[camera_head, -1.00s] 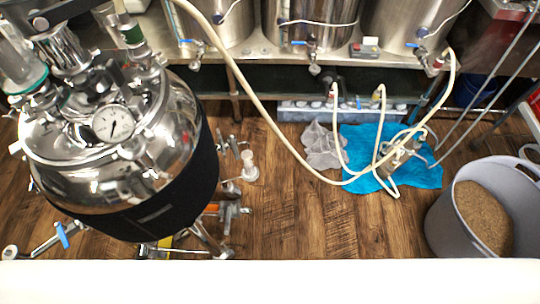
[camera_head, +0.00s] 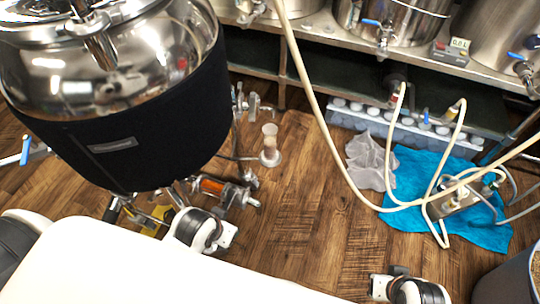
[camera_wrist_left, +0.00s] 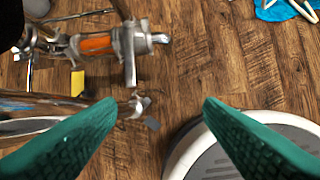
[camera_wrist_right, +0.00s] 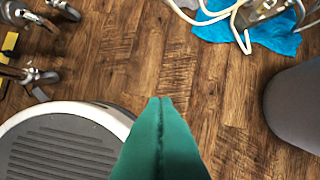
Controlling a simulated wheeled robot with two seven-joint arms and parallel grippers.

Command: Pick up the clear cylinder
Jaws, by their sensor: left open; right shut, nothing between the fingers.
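The clear cylinder (camera_head: 269,145) stands upright on the wood floor in the head view, just right of the big black-jacketed steel vessel. It is a small transparent tube on a wider pale base, with something brownish inside. I cannot make it out in either wrist view. My left gripper (camera_wrist_left: 160,105) has its teal fingers spread and empty above the floor. My right gripper (camera_wrist_right: 160,100) has its teal fingers together with nothing between them. Neither gripper's fingers show in the head view, and both are apart from the cylinder.
The vessel (camera_head: 120,115) stands at left, with steel fittings and an orange sight piece (camera_head: 211,186) near its feet. A cream hose (camera_head: 318,115) hangs right of the cylinder. A grey cloth (camera_head: 370,160), a blue cloth (camera_head: 410,175) and a grey bin (camera_wrist_right: 297,105) are farther right.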

